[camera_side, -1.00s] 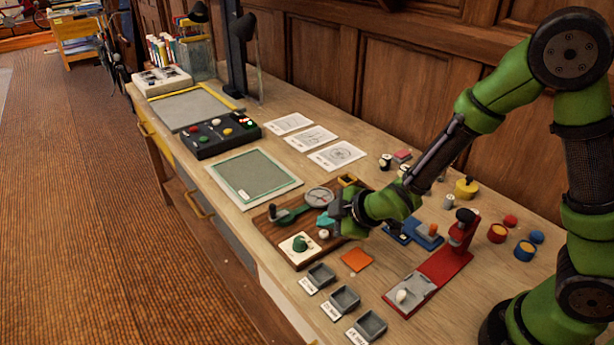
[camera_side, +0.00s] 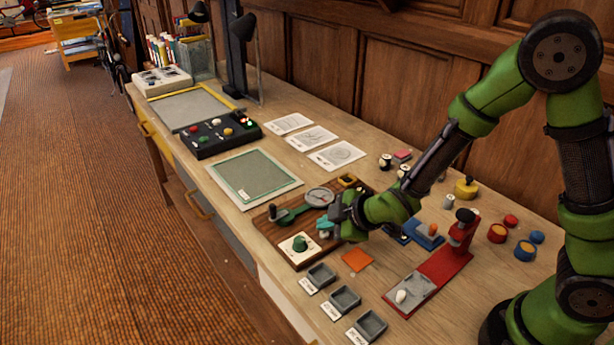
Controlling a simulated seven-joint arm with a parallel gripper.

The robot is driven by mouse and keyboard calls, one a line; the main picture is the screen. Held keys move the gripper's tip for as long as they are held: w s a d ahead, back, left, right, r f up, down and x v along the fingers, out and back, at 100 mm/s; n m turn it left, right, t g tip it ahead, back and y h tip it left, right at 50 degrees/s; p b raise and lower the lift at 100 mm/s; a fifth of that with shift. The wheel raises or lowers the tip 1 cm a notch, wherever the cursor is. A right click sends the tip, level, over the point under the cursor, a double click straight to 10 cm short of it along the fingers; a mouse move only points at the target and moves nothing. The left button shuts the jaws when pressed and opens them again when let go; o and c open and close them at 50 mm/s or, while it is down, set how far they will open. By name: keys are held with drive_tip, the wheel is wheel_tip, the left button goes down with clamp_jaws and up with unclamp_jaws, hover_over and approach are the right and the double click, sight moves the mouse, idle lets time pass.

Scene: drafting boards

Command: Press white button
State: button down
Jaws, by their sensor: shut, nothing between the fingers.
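My gripper (camera_side: 325,225), with teal fingertips, is shut and empty and points down over the dark wooden board (camera_side: 283,255). A small white round button (camera_side: 323,234) on that board is right at and under the fingertips, mostly hidden by them. I cannot tell whether they touch it or whether it is pushed in. Another white button (camera_side: 216,122) is on the black box (camera_side: 204,147) farther back, well away from my gripper.
The wooden board also bears a white plate with a green knob (camera_side: 299,243), a green lever (camera_side: 290,213) and a round dial (camera_side: 319,197). An orange square (camera_side: 357,260), small grey trays (camera_side: 345,299) and a red stand (camera_side: 428,283) lie nearby.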

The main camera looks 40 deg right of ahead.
sight(327, 236)
drive_tip(key=shift+f, duration=0.4)
idle(0.3)
drive_tip(key=shift+r, duration=0.85)
drive_tip(key=shift+r, duration=0.1)
drive_tip(key=shift+r, duration=2.4)
